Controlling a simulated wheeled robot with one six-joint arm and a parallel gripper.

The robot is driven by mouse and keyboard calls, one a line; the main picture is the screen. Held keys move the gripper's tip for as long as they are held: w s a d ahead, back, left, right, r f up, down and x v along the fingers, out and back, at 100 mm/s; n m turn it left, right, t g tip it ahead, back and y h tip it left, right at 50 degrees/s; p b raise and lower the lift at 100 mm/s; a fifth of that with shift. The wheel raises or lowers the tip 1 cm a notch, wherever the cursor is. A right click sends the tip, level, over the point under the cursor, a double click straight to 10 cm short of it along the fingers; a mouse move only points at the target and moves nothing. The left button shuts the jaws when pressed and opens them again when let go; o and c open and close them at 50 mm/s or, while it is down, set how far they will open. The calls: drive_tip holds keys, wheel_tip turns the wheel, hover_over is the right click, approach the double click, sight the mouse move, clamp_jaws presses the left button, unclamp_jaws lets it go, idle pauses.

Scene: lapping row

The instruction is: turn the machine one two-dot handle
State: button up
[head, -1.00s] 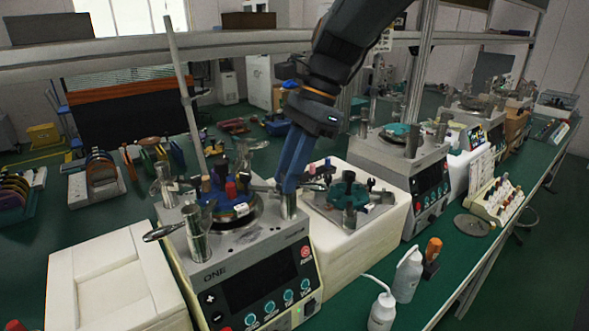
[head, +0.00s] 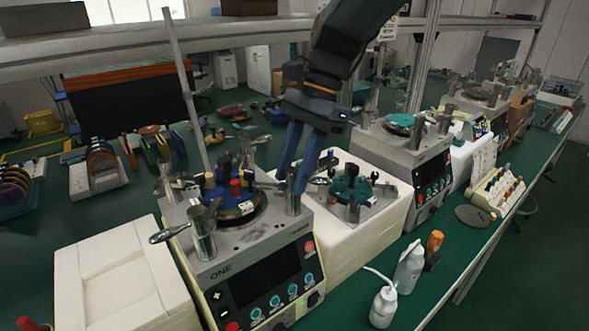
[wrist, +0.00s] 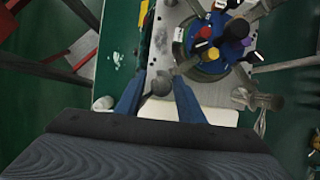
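Machine one (head: 258,262), marked ONE, is the nearest grey machine in the head view. Metal posts with lever handles stand around its round blue-topped plate (head: 238,203), which also shows in the wrist view (wrist: 212,45). My gripper (head: 296,180) points down at the machine's right post (head: 293,203), its two blue fingers apart. In the wrist view the open fingers (wrist: 160,80) lie either side of a rounded grey handle end (wrist: 161,86), with gaps showing beside it. I cannot make out dots on any handle, and contact is unclear.
Another grey machine (head: 408,165) and a white block carrying a green-topped fixture (head: 350,188) stand to the right. A white box (head: 110,285) is at the left. White bottles (head: 383,306) and an orange-topped item (head: 434,245) stand on the green bench. A metal rail crosses behind.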

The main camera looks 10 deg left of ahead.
drive_tip(key=shift+f, duration=0.1)
drive_tip(key=b+v, duration=0.1)
drive_tip(key=v, duration=0.7)
drive_tip(key=shift+b, duration=0.35)
